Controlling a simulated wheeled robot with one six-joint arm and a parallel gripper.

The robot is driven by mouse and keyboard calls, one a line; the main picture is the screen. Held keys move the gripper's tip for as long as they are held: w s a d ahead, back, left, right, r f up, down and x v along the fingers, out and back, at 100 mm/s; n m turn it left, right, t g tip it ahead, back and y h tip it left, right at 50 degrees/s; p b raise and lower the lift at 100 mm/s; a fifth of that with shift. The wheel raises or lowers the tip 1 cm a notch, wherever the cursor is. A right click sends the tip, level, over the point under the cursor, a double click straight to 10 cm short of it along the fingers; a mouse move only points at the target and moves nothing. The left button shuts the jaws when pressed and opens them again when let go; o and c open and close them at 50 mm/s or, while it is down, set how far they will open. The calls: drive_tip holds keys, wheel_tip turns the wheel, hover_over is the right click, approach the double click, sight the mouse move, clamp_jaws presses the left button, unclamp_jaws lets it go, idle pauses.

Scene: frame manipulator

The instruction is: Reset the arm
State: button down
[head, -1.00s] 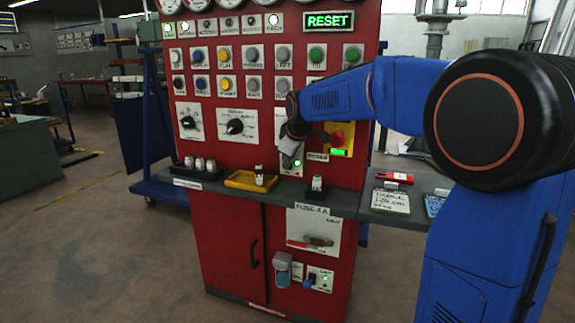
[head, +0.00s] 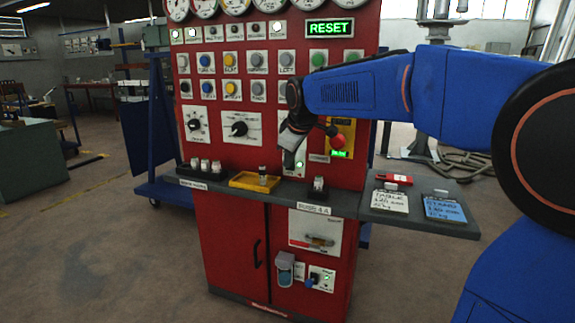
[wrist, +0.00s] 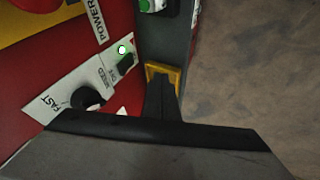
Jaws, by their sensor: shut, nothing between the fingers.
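My gripper (head: 291,146) is in front of the red control cabinet (head: 230,240), at the lower right of its panel and just above the ledge. In the wrist view its dark fingers (wrist: 163,92) are together, with nothing between them. A plate with a black knob (wrist: 88,98) marked FAST and SPEED and a lit green lamp (wrist: 121,50) lies to the left of the fingers. My blue arm reaches in from the right. A lit green RESET sign (head: 330,28) is at the top right of the cabinet. A red knob (head: 333,131) is just right of my gripper.
The ledge holds a yellow tray (head: 240,182) with a small fuse-like part, and dark holders (head: 319,194) with similar parts. A side shelf (head: 455,226) at right carries cards and a red item (head: 399,179). Open floor (head: 110,265) lies left of the cabinet.

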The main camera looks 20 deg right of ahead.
drive_tip(key=s+d+f+m, duration=0.2)
drive_tip(key=s+f, duration=0.4)
drive_tip(key=s, duration=0.7)
drive_tip(key=s+d+f+m+g, duration=0.1)
drive_tip(key=s+f+m, duration=0.3)
drive_tip(key=s, duration=0.9)
drive_tip(key=s+d+f+m+g, duration=0.1)
drive_tip(key=s+d+f+m, duration=0.2)
drive_tip(key=s+f, duration=0.5)
drive_tip(key=s, duration=0.5)
drive_tip(key=shift+s+m, duration=0.3)
drive_tip(key=shift+s, duration=0.05)
